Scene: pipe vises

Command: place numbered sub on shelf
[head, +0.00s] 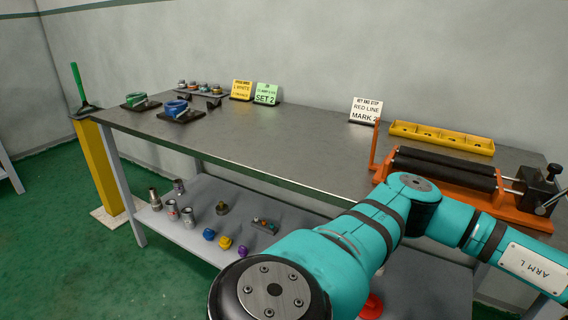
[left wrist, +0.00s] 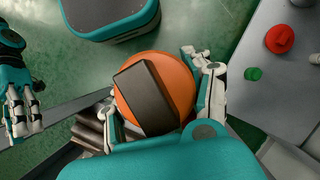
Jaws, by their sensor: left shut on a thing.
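My left gripper (left wrist: 160,90) is shut on a round orange piece (left wrist: 178,72) with a dark bar across its face, seen in the left wrist view. No number shows on it. In the head view my left arm crosses the lower right and its gripper is out of sight. Another gripper of mine, the right one (left wrist: 24,125), is at the left edge of the wrist view, fingers apart and empty. Silver cylindrical subs (head: 172,210), some with red marks, stand on the lower shelf (head: 168,228) under the bench; their numbers are too small to read.
The steel bench (head: 250,140) carries green and blue vises (head: 175,109), sign cards (head: 265,94), a yellow tray (head: 440,137) and an orange roller stand (head: 450,185). Blue, yellow and purple pieces (head: 225,242) lie on the lower shelf. A yellow post (head: 100,165) stands left.

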